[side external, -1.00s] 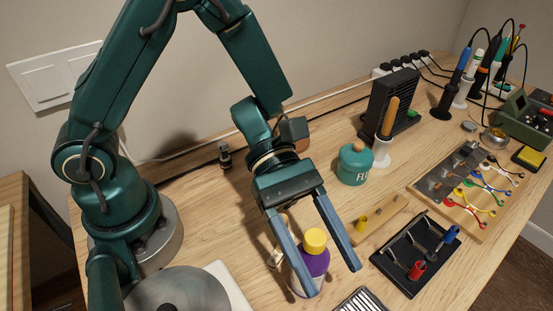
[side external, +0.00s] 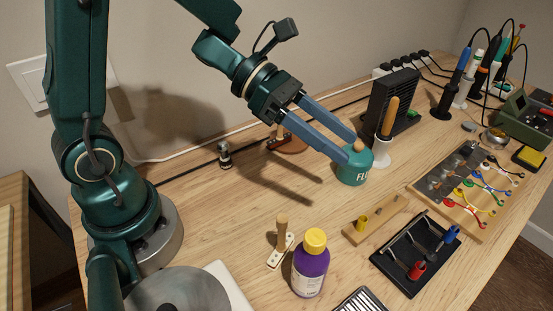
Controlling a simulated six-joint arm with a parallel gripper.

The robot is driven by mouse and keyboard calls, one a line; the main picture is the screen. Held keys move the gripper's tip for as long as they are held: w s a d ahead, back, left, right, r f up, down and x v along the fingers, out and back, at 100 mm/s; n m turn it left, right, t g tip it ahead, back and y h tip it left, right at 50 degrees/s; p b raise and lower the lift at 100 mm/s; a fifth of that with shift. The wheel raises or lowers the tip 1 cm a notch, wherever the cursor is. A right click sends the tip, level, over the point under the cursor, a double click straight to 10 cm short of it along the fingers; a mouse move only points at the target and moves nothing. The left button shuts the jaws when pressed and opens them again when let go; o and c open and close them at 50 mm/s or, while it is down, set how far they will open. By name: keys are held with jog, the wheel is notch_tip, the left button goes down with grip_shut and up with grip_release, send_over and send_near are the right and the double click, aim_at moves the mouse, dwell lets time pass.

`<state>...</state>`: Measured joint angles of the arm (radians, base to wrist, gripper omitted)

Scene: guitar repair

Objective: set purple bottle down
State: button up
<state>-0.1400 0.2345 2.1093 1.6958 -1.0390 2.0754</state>
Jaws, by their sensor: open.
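The purple bottle (side external: 310,268) with a yellow cap stands upright on the wooden workbench (side external: 225,240), near the front middle in the side external view. My gripper (side external: 353,153) is open, well behind and above the bottle, and apart from it. Its two blue fingers point right, with their tips at the teal flux jar (side external: 355,168). I cannot tell from this view whether the fingers touch the jar or only lie around or in front of it.
A small wooden-handled tool (side external: 281,240) stands just left of the bottle. A wooden block with a yellow piece (side external: 375,220) and a black tray (side external: 411,282) lie to its right. A black fan unit (side external: 392,103) stands behind the jar.

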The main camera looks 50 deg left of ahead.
jog(key=w+a+r+n+t+y, duration=0.5)
jog(key=w+n+t, duration=0.1)
jog(key=n, duration=0.5)
jog(key=s+a+r+n+y, duration=0.25)
jog(key=a+n+y, duration=0.55)
jog(key=n, duration=1)
jog(key=s+d+f+n+g, duration=0.1)
jog(key=s+f+n+g, duration=0.2)
jog(key=s+n, duration=0.5)
jog(key=s+d+f+n+g+h, duration=0.1)
jog(key=s+d+f+n+g, duration=0.1)
jog(key=s+n, duration=0.6)
jog(key=shift+s+f+n+g, duration=0.2)
jog(key=shift+f+n+g, duration=0.5)
jog(key=shift+f+n, duration=0.25)
